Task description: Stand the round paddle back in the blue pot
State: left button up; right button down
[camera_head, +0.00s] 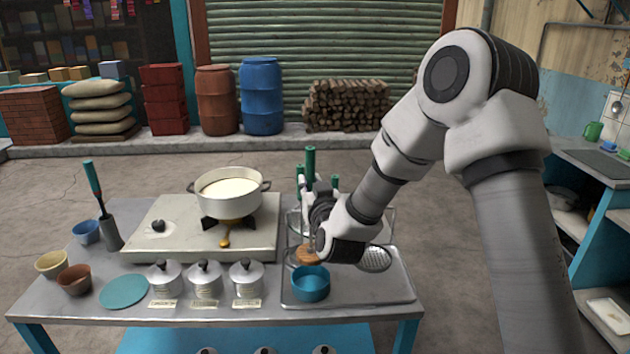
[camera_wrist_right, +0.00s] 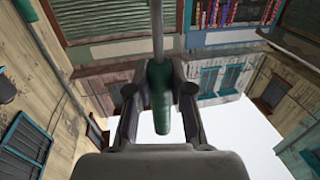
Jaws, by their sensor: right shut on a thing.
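My right gripper (camera_head: 318,203) is over the steel tray at the right of the table. In the right wrist view, its fingers (camera_wrist_right: 160,110) are shut on a green handle (camera_wrist_right: 161,98) with a thin metal rod; the tool's head is out of that view. A green handle (camera_head: 310,160) also rises at the gripper in the head view. A brown disc (camera_head: 306,254) shows below the gripper, partly hidden; I cannot tell for certain that it is the held paddle's head. The blue pot (camera_head: 311,284) stands at the tray's front, just below the disc. My left gripper is not in view.
A perforated round skimmer (camera_head: 374,259) is right of my gripper. A wire rack and other green handles (camera_head: 335,183) crowd the space behind it. A pan of milk (camera_head: 229,194) sits on the stove at left. Lidded tins (camera_head: 205,281) stand left of the tray (camera_head: 372,290).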

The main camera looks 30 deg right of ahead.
jog(key=shift+w+a+f, duration=0.15)
jog(key=shift+w+f, duration=0.2)
jog(key=shift+f+b, duration=0.3)
jog(key=shift+b, duration=0.1)
jog(key=shift+s+f+b, duration=0.4)
jog(key=shift+f+b, duration=0.2)
jog(key=shift+f, duration=0.05)
notch_tip(320, 180, down, 5)
jog(key=b, duration=0.3)
jog(key=shift+w+b, duration=0.15)
jog(key=shift+b, duration=0.25)
jog(key=shift+f+b, duration=0.85)
jog(key=shift+f, duration=0.25)
